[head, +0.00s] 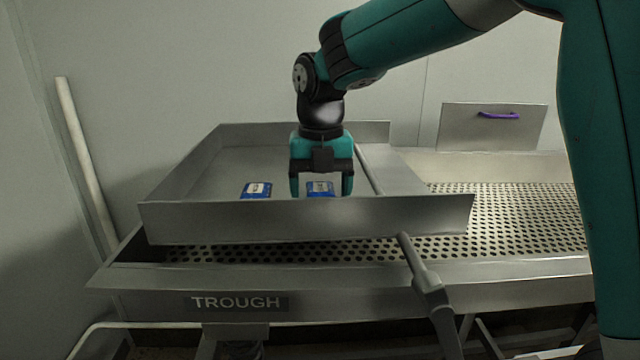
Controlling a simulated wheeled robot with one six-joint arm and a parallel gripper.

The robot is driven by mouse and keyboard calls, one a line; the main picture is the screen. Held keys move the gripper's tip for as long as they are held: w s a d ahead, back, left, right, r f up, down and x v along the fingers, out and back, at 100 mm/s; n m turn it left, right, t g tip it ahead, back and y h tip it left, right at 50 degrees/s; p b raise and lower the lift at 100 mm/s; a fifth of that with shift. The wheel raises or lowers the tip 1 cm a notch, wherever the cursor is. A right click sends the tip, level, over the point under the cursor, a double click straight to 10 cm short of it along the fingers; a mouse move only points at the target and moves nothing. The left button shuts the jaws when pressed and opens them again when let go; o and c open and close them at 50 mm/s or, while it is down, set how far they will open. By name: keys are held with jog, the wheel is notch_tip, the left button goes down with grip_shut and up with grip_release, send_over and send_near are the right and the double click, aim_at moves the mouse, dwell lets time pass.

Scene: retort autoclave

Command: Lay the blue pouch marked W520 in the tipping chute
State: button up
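The tipping chute is a wide, shallow grey metal tray (300,222) with raised walls, set over the perforated trough. Two blue pouches with pale labels are inside it. One pouch (256,190) lies on the chute floor at left. The other pouch (320,188) is at right, between the fingers of my gripper (321,187). The fingers point down and stand apart, with a gap visible on each side of this pouch. I cannot tell whether it rests on the floor, as the front wall hides its lower edge. The markings on both pouches are too small to read.
The perforated trough bed (505,215) extends to the right. A grey lever (428,283) stands at the chute's front right. A metal panel with a purple handle (498,115) is at the back right. A pale pipe (80,150) rises at left.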

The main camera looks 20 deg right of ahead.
aim_at(320, 190)
notch_tip(320, 190, up, 12)
jog(key=b, duration=0.1)
jog(key=shift+r, duration=0.15)
dwell(0.4)
